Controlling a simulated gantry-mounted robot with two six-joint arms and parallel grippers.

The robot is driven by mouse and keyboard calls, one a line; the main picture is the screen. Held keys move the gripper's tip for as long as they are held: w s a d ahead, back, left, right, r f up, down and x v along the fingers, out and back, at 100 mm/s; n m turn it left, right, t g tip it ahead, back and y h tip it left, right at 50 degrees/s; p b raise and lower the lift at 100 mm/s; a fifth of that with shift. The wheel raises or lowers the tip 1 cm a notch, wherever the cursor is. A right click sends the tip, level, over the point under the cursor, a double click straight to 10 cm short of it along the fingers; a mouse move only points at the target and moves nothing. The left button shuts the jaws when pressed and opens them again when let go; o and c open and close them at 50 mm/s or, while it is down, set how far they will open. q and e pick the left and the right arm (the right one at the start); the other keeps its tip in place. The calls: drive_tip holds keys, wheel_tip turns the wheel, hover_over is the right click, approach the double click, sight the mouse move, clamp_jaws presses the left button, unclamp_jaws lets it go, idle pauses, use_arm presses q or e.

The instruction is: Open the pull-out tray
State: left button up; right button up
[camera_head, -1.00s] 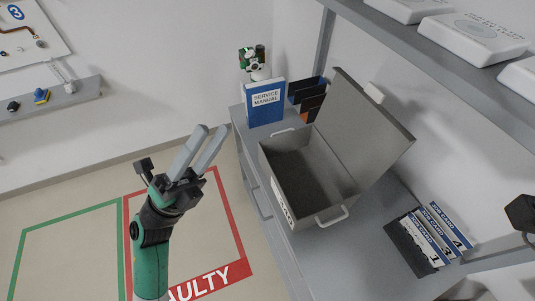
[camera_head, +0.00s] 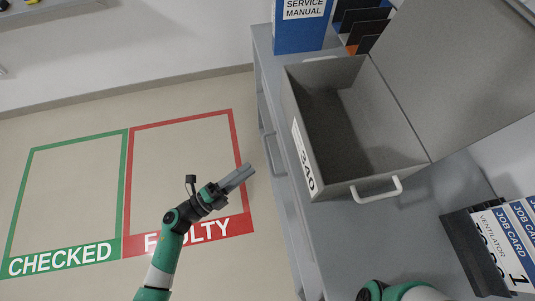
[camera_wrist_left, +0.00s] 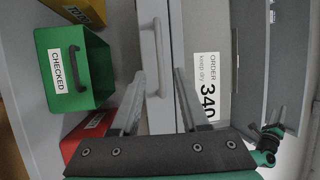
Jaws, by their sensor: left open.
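The pull-out tray front (camera_head: 277,185) is a grey panel along the bench's left side, below the top, and looks flush. Its long bar handle (camera_head: 268,155) sticks out from it. In the left wrist view the handle (camera_wrist_left: 156,50) runs up the picture, with its near end between my finger lines. My left gripper (camera_head: 246,171) is open and empty, just left of the panel in the head view. Its two fingers show in the left wrist view (camera_wrist_left: 157,98), one each side of the handle's line; contact cannot be told.
An open grey box (camera_head: 310,155) marked 340 stands on the bench, lid raised. A green CHECKED bin (camera_wrist_left: 90,85) and a red bin (camera_wrist_left: 88,138) sit low beside the panel. A job card holder (camera_head: 470,250) stands at right. Marked floor at left is clear.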

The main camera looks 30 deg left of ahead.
sight(268, 154)
use_arm(q)
drive_tip(key=b+x, duration=0.1)
drive_tip(key=x, duration=0.7)
drive_tip(key=shift+w, duration=0.1)
clamp_jaws()
idle(1.0)
